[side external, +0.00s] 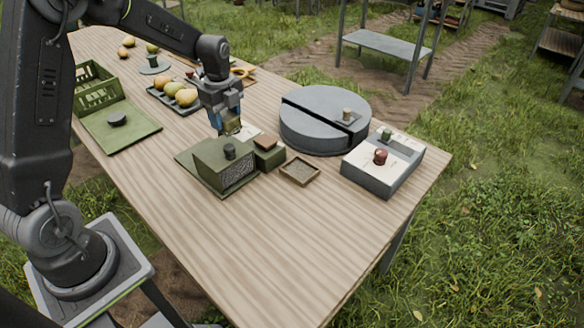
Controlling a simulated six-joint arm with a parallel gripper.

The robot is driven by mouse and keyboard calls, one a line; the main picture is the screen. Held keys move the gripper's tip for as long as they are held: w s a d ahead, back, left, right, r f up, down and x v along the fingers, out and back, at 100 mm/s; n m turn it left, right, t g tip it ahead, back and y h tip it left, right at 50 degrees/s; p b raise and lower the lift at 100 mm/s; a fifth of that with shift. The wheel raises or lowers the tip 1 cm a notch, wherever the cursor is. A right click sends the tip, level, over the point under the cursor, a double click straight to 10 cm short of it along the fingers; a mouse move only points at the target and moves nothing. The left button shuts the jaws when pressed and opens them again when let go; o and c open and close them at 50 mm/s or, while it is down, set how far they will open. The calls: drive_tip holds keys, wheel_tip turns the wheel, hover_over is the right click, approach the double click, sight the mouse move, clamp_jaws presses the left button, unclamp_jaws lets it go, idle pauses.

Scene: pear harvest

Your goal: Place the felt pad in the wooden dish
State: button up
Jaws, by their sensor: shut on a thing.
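My gripper (231,127) is above the table, just behind the green box with a dark knob. It is shut on a small olive-yellow piece, which I take to be the felt pad (233,129); it is mostly hidden between the jaws and its shape is unclear. The wooden dish (300,171) is a small square tray with a brown rim and a grey-green inside. It sits on the table to the right of and nearer than my gripper, apart from it.
The green box (225,165) and a smaller brown-topped green block (267,152) stand between gripper and dish. A round grey turntable (310,108) and a grey scale (377,172) stand to the right. A pear tray (160,97) and green crate (95,87) are left. The front table is clear.

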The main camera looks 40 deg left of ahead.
drive_tip(key=shift+m, duration=0.3)
drive_tip(key=w+d+f, duration=0.1)
drive_tip(key=w, duration=0.1)
drive_tip(key=w+d+f, duration=0.1)
drive_tip(key=w, duration=0.1)
drive_tip(key=w+d+f, duration=0.1)
drive_tip(key=w+d, duration=0.1)
drive_tip(key=w, duration=0.1)
drive_tip(key=shift+f, duration=0.3)
hover_over(300, 172)
wheel_tip(300, 172, down, 7)
drive_tip(key=shift+f, duration=2.05)
drive_tip(key=shift+f, duration=0.1)
drive_tip(key=o, duration=0.9)
wheel_tip(300, 172, up, 12)
drive_tip(key=shift+r, duration=0.2)
